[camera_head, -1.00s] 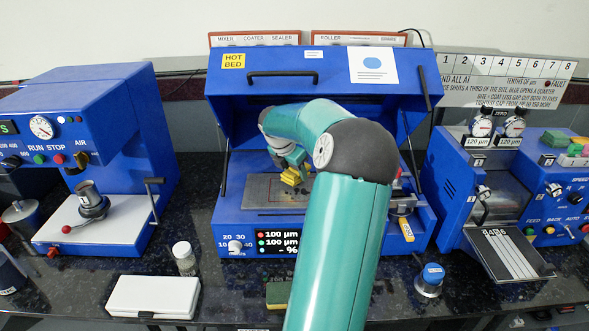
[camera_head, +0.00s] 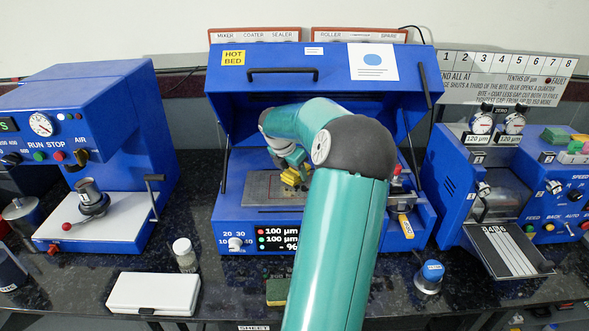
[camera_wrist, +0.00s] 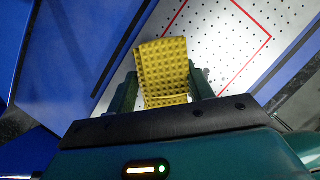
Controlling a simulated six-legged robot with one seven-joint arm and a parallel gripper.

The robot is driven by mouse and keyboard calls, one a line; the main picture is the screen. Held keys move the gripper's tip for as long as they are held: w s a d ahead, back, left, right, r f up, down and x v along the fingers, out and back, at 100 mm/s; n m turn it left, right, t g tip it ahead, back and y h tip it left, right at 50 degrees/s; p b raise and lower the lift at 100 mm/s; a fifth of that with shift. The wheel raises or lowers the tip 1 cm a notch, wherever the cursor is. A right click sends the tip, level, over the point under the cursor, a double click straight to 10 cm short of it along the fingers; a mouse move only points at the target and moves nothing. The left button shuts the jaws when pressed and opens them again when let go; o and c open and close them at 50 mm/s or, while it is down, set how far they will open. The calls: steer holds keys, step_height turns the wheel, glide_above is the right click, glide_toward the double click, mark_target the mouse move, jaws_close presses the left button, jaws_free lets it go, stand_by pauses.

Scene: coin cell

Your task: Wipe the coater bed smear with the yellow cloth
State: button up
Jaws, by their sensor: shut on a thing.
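My gripper (camera_wrist: 161,98) is shut on the yellow cloth (camera_wrist: 162,65), which has a waffle texture and sits between the two fingers in the wrist view. In the head view the cloth (camera_head: 291,177) shows just over the coater bed (camera_head: 262,190), inside the open blue coater. The bed (camera_wrist: 220,45) is a pale perforated plate with a red outline in the wrist view. I cannot tell whether the cloth touches the bed. No smear is clearly visible; the cloth, gripper and arm hide part of the bed.
The coater's raised blue lid (camera_head: 300,85) is above and behind my arm, with side struts. A blue press (camera_head: 90,150) stands left and a roller machine (camera_head: 500,180) right. A white case (camera_head: 153,293), a small vial (camera_head: 184,255) and a blue-capped jar (camera_head: 430,277) stand in front.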

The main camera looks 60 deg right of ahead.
mark_target(295, 179)
steer(key=shift+f, duration=0.4)
steer(key=shift+s+a, duration=0.4)
steer(key=shift+a, duration=0.4)
steer(key=shift+s+a, duration=0.4)
steer(key=shift+a, duration=0.4)
steer(key=shift+s+a+f, duration=0.1)
steer(key=shift+s+a, duration=0.2)
steer(key=shift+a, duration=0.3)
steer(key=shift+s+a+f, duration=0.1)
steer(key=shift+s+a, duration=0.2)
steer(key=shift+a, duration=0.3)
steer(key=shift+s+a, duration=0.3)
steer(key=shift+a, duration=0.3)
